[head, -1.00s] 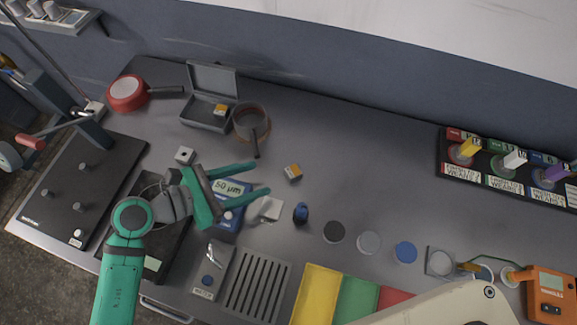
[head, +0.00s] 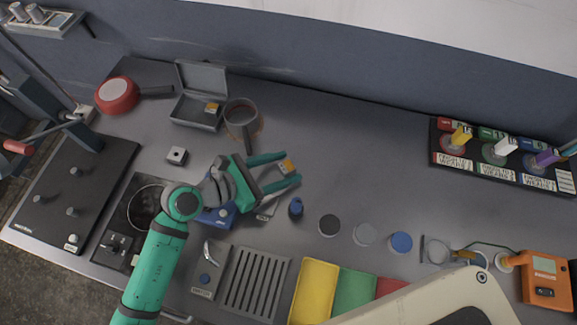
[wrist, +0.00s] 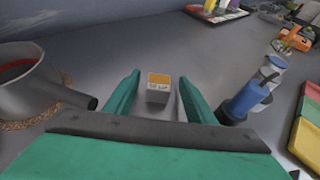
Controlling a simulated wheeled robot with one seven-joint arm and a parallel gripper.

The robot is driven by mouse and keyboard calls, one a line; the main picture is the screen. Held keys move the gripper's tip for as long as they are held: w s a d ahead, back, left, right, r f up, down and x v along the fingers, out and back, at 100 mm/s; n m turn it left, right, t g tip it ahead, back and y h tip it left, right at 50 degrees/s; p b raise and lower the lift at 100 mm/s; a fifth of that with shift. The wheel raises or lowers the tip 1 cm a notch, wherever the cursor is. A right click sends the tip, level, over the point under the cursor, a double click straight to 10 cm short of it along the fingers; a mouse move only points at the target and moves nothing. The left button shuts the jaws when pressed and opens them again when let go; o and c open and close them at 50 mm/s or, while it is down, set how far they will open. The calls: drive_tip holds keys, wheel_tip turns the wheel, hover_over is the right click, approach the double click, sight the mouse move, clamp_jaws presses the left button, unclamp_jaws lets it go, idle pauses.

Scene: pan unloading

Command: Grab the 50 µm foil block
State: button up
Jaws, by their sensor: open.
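The foil block (head: 287,167) is a small grey block with an orange top, standing on the grey bench. In the wrist view the foil block (wrist: 158,94) shows a small label that seems to read 50 µm. My green gripper (head: 292,165) is open and empty, low over the bench. Its two fingertips lie on either side of the block in the head view. In the wrist view the block shows between the fingers of my gripper (wrist: 160,77), with a gap on both sides. I cannot tell whether the fingers are at the block's exact height.
A dark blue round-topped item (head: 296,207) stands close to the near finger. A grey pan (head: 242,112) on a cork ring is behind the gripper. Another orange-topped block (head: 211,108) sits in the open grey case (head: 190,114). The bench right of the block is clear.

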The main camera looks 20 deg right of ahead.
drive_tip(key=shift+d, duration=0.2)
drive_tip(key=c, duration=1.2)
